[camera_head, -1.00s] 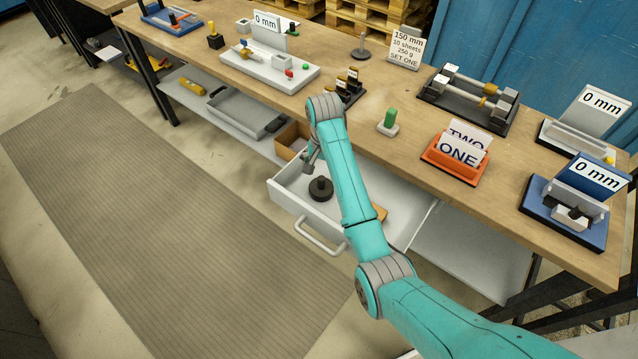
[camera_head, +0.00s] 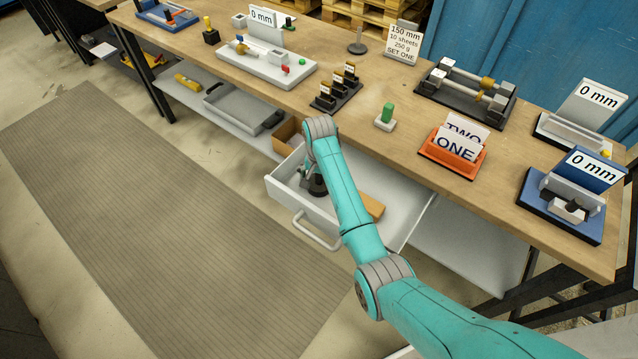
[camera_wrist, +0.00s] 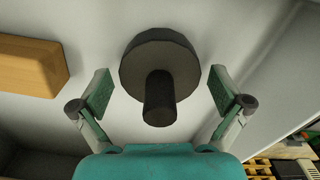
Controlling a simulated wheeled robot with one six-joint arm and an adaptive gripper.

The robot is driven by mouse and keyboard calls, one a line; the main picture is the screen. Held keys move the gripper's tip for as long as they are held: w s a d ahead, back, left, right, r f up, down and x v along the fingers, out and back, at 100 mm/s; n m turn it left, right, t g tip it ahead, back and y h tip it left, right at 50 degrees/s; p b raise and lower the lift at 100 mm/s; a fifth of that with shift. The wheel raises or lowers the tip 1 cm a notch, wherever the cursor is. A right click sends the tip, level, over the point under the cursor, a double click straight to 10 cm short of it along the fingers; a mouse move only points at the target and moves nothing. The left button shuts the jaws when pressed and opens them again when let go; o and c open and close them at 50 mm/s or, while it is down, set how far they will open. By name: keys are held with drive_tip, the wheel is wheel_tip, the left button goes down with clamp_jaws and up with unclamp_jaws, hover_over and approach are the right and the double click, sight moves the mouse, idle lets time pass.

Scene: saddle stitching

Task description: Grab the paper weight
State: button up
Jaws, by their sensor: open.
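The paper weight is a dark round disc with an upright knob. It stands in the open white drawer (camera_head: 285,200), and in the head view my arm and gripper partly cover it (camera_head: 318,188). In the wrist view the paper weight (camera_wrist: 160,72) shows whole, with its knob pointing toward the camera. My gripper (camera_wrist: 160,92) is open, with one finger on each side of the knob. Both fingers stand apart from the paper weight, with a clear gap on each side.
A wooden block (camera_wrist: 32,65) lies in the drawer; it also shows in the head view (camera_head: 371,206). The drawer's walls surround my gripper. The workbench (camera_head: 400,150) stands above and behind, with a green-topped piece (camera_head: 387,114) and an orange card holder (camera_head: 452,153).

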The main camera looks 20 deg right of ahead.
drive_tip(key=c, duration=1.5)
drive_tip(key=shift+r, duration=0.1)
drive_tip(key=shift+c, duration=1)
drive_tip(key=shift+w+r, duration=0.1)
